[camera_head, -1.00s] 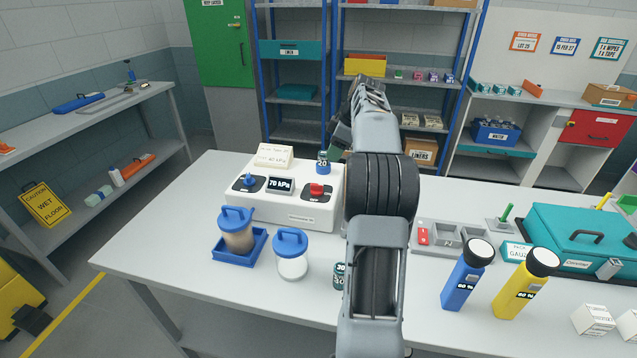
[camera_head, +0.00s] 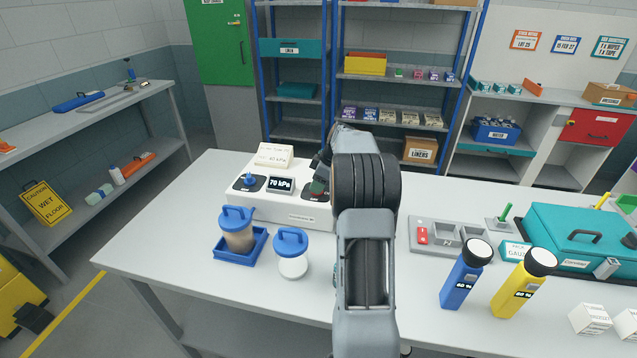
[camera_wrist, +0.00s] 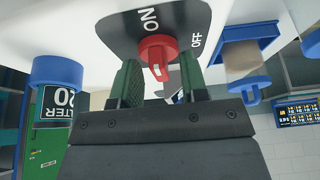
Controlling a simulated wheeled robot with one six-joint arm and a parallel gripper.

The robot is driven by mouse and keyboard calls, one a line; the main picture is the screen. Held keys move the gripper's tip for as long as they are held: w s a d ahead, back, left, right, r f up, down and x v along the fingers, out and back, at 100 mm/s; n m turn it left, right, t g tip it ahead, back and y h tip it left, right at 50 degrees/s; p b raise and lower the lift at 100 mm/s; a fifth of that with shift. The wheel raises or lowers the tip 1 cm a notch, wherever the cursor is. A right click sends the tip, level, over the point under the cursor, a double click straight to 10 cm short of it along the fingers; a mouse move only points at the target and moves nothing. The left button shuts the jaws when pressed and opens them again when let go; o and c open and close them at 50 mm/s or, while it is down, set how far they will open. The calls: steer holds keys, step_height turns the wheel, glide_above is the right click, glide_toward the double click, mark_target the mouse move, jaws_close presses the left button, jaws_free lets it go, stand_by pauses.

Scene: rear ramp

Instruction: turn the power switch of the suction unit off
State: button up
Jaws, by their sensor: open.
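The suction unit (camera_head: 262,209) is a white box on the left of the table. Its display (camera_head: 281,184) reads 70 kPa, and a blue knob (camera_head: 249,181) sits left of it. The red power switch (camera_wrist: 158,50) is a rotary knob on a dark plate marked ON and OFF in the wrist view. I cannot tell surely which mark it points to. My gripper (camera_wrist: 161,82) is open, its green fingers on either side of the knob's near end; contact is unclear. In the head view my gripper (camera_head: 319,180) covers the switch.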

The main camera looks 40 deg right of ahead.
steer(key=shift+c, duration=0.4)
steer(key=shift+f, duration=0.1)
jaws_close()
steer(key=shift+f+m+b, duration=0.1)
steer(key=shift+m+b, duration=0.2)
steer(key=shift+b, duration=0.05)
steer(key=shift+s+a+f+m+h+b, duration=0.15)
steer(key=shift+m+h+b, duration=0.25)
steer(key=shift+m+b, duration=0.5)
steer(key=m+h+b, duration=0.1)
steer(key=m, duration=0.1)
steer(key=m+t+h+b, duration=0.1)
steer(key=m, duration=0.2)
steer(key=shift+a, duration=0.1)
steer(key=m+h, duration=0.1)
steer(key=m, duration=0.2)
steer(key=m+h, duration=0.1)
steer(key=m, duration=0.1)
steer(key=shift+a+m, duration=0.1)
steer(key=shift+m, duration=0.3)
steer(key=shift+m+g+h, duration=0.35)
steer(key=shift+m, duration=0.8)
steer(key=shift+m+g+h, duration=0.35)
steer(key=shift+m, duration=0.8)
